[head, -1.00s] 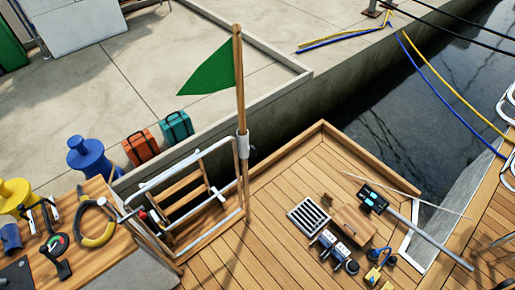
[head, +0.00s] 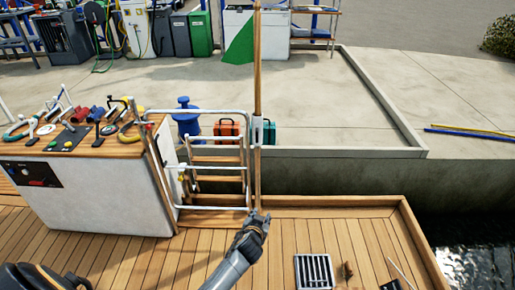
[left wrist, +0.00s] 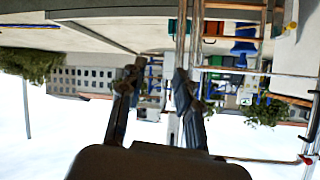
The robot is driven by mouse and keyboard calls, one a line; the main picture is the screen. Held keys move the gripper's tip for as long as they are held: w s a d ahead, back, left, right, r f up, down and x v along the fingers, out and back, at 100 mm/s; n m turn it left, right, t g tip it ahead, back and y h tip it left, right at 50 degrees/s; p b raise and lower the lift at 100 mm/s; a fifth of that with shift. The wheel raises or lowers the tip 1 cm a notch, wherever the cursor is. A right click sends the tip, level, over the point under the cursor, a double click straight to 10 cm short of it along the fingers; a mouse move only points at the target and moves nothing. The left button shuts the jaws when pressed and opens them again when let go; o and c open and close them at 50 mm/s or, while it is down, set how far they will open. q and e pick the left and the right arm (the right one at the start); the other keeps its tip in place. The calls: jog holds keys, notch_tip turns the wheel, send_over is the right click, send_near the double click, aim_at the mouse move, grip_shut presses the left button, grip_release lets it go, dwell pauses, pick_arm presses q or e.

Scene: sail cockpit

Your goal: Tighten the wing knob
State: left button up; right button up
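I cannot make out the wing knob for certain. A wooden flagstaff (head: 257,90) with a green flag (head: 240,46) stands upright at the stern rail (head: 248,170), with a pale clamp (head: 257,130) around it. My left gripper (head: 258,216) is near the foot of the staff and overlaps it in the head view. In the left wrist view, which is upside down, its two fingers (left wrist: 155,82) are spread with nothing between them. The staff and a rail tube (left wrist: 180,35) pass close by the right-hand finger.
A bench (head: 95,150) with several tools stands at left. A boarding ladder (head: 215,180) is left of the staff. A metal grate (head: 314,272) lies on the deck at right. An orange case (head: 227,128) and a teal case (head: 268,132) stand on the quay.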

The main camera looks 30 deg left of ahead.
pick_arm(q)
jog(key=w+a+r+n+t+y+b, duration=0.2)
jog(key=w+r+b, duration=0.25)
jog(key=r, duration=0.35)
jog(key=n+t+y+b, duration=0.2)
jog(key=n+b, duration=0.1)
send_near(257, 135)
jog(key=b+x, duration=0.1)
jog(key=x, duration=0.8)
jog(key=shift+w+a, duration=0.1)
jog(key=shift+w, duration=0.1)
jog(key=shift+b+x, duration=0.4)
jog(key=shift+x, duration=0.4)
pick_arm(e)
notch_tip(257, 135, up, 7)
jog(key=t, duration=0.1)
jog(key=shift+w+r+t, duration=0.15)
jog(key=shift+w+t, duration=0.25)
pick_arm(q)
jog(key=shift+r, duration=0.1)
grip_shut()
